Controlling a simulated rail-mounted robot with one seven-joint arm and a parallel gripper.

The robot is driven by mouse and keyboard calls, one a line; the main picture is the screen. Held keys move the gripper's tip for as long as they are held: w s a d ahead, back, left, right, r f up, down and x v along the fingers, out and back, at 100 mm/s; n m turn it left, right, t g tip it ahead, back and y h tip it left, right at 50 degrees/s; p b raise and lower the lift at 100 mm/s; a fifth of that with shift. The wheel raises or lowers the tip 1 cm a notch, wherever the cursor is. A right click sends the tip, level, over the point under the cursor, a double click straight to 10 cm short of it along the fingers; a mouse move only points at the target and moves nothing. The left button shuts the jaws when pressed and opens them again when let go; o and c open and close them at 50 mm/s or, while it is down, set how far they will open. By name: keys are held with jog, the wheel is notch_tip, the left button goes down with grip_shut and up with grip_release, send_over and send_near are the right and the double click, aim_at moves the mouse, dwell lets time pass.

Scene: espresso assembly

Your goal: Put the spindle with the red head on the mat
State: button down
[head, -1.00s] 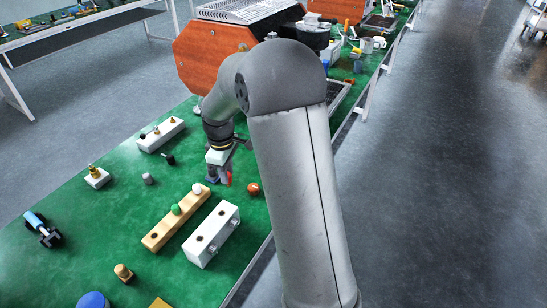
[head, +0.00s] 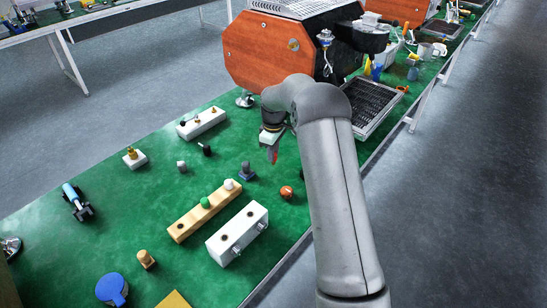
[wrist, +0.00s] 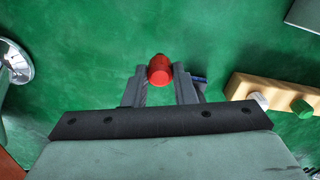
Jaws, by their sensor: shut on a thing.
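My gripper (head: 271,146) is shut on the red-headed spindle (head: 273,156) and holds it above the green bench top. In the wrist view the red head (wrist: 160,70) shows between the two fingertips; the rest of the spindle is hidden. A small grey piece on a dark blue base (head: 248,173) stands below and left of my gripper in the head view. I cannot tell for sure which thing is the mat; a flat yellow piece (head: 173,300) lies at the bottom edge of the head view.
A wooden block (head: 190,225) with white and green knobs and a white block (head: 238,238) stand in front. An orange-red ball-like piece (head: 286,192) lies near the bench edge. The espresso machine (head: 265,52) stands behind. Open green surface lies left of the wooden block.

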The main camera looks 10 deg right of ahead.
jog(key=shift+w+d+f, duration=0.1)
jog(key=shift+w+f, duration=0.25)
jog(key=shift+f, duration=0.1)
jog(key=shift+w+f, duration=0.15)
jog(key=shift+f, duration=1.5)
jog(key=shift+f, duration=0.15)
jog(key=c, duration=1.2)
grip_release()
